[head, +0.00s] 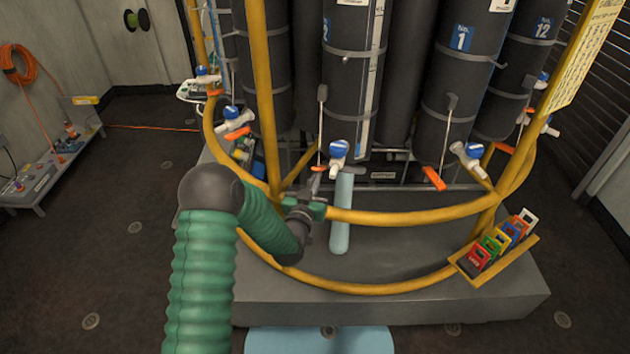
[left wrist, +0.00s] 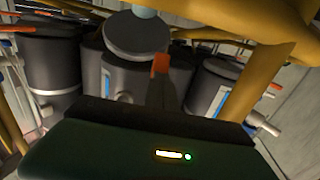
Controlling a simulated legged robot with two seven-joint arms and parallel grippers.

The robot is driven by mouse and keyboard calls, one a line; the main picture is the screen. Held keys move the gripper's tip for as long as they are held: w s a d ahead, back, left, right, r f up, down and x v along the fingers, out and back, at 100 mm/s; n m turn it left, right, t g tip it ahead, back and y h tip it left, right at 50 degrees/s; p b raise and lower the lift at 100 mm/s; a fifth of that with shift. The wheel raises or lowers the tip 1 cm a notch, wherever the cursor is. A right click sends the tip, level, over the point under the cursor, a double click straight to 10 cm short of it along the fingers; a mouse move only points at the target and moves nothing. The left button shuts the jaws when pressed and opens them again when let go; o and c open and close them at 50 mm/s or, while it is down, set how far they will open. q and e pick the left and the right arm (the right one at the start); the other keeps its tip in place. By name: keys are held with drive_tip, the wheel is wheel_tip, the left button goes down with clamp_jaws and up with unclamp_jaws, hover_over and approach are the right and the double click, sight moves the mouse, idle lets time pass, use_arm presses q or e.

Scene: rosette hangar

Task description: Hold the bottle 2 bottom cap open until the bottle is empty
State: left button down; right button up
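Bottle 2 (head: 347,95) is the dark grey cylinder at the centre of the head view, with a partly hidden blue label. A white spigot with a blue knob (head: 339,148) sits at its foot. A pale blue stream (head: 342,213) falls below it. My left gripper (head: 317,186) is under the bottle at the yellow ring, its fingers together at an orange tab (head: 320,168). In the left wrist view the orange tab (left wrist: 160,63) shows at the fingertips, beside a round grey disc (left wrist: 135,35), apparently the bottom cap. My right gripper is out of view.
Yellow frame rings (head: 410,214) surround the bottles. Bottle 1 (head: 459,80) stands to the right. A rack of coloured tags (head: 493,252) hangs front right. A pale blue puddle (head: 290,342) lies in front of the grey base (head: 480,300). A low bench (head: 45,180) stands left.

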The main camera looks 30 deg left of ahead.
use_arm(q)
drive_tip(key=shift+w+r, duration=0.15)
drive_tip(key=shift+r, duration=0.15)
drive_tip(key=shift+a+f+b, duration=0.1)
drive_tip(key=shift+f+b, duration=0.4)
drive_tip(key=shift+b, duration=0.15)
drive_tip(key=shift+a+f+b, duration=0.1)
drive_tip(key=shift+f+b, duration=0.85)
drive_tip(key=shift+f, duration=0.3)
drive_tip(key=shift+s, duration=0.2)
